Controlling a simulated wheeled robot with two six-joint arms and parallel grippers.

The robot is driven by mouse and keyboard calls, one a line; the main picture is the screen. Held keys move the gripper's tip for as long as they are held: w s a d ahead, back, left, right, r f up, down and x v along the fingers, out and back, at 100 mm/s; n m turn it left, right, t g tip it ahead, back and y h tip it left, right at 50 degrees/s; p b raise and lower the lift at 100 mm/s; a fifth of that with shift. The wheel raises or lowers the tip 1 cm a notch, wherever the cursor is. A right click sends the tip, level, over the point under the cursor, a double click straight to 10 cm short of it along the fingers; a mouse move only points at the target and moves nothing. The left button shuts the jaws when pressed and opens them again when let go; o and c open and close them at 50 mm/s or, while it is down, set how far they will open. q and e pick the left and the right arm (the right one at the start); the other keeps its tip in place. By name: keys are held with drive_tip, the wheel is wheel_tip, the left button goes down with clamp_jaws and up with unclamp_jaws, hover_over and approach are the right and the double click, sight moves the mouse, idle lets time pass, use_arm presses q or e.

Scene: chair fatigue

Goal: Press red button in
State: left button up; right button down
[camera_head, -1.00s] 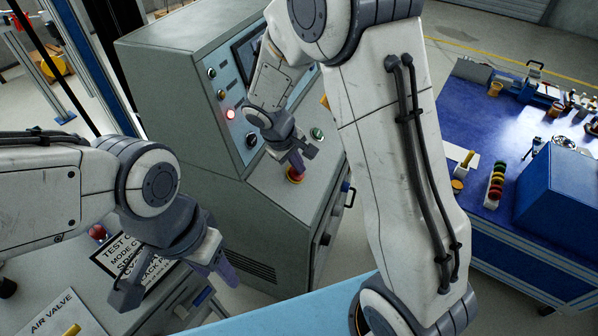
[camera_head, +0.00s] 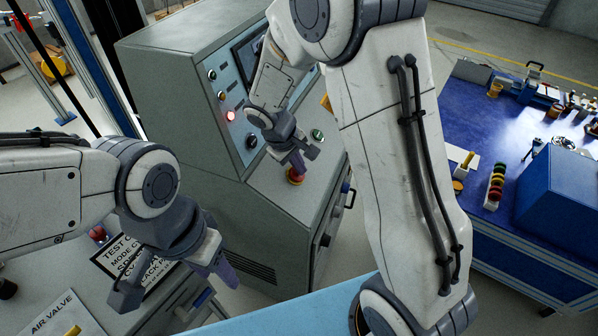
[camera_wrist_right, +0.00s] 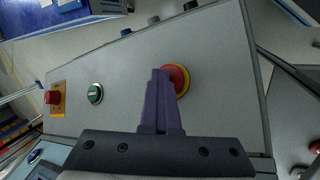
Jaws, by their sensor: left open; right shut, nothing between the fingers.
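The red button (camera_head: 297,176) is a mushroom button on a yellow ring, on the sloped grey top of the control cabinet (camera_head: 270,190). In the right wrist view the red button (camera_wrist_right: 178,79) shows just beyond and right of my fingertips, partly hidden by them. My right gripper (camera_head: 299,170) is shut and empty, its purple fingers at the button in the head view; I cannot tell whether they touch it. It also shows in the right wrist view (camera_wrist_right: 160,75). My left gripper (camera_head: 178,283) is open and empty above the signed panel at the lower left.
A green button (camera_head: 317,134) and another red button on an orange plate (camera_wrist_right: 53,98) sit on the same cabinet top. A lit red lamp (camera_head: 230,115) is on its upright panel. A blue workbench (camera_head: 470,120) with tools stands at the right.

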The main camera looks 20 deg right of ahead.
drive_tip(key=r+p, duration=0.1)
drive_tip(key=s+d+r+p, duration=0.1)
drive_tip(key=r, duration=0.1)
drive_tip(key=s+d+r+p, duration=0.1)
drive_tip(key=r, duration=0.1)
drive_tip(key=shift+d, duration=0.2)
idle(0.4)
drive_tip(key=s+a+r+y, duration=0.1)
drive_tip(key=s+a+r, duration=0.1)
drive_tip(key=s+a, duration=0.2)
drive_tip(key=s+a+r+n+g+y, duration=0.1)
drive_tip(key=s+a, duration=0.4)
drive_tip(key=s, duration=0.6)
drive_tip(key=s+a+r+n+y, duration=0.1)
drive_tip(key=s+a+r+y, duration=0.1)
drive_tip(key=s+a+r, duration=0.3)
drive_tip(key=s, duration=0.3)
drive_tip(key=shift+a+y, duration=0.15)
drive_tip(key=shift+y, duration=0.25)
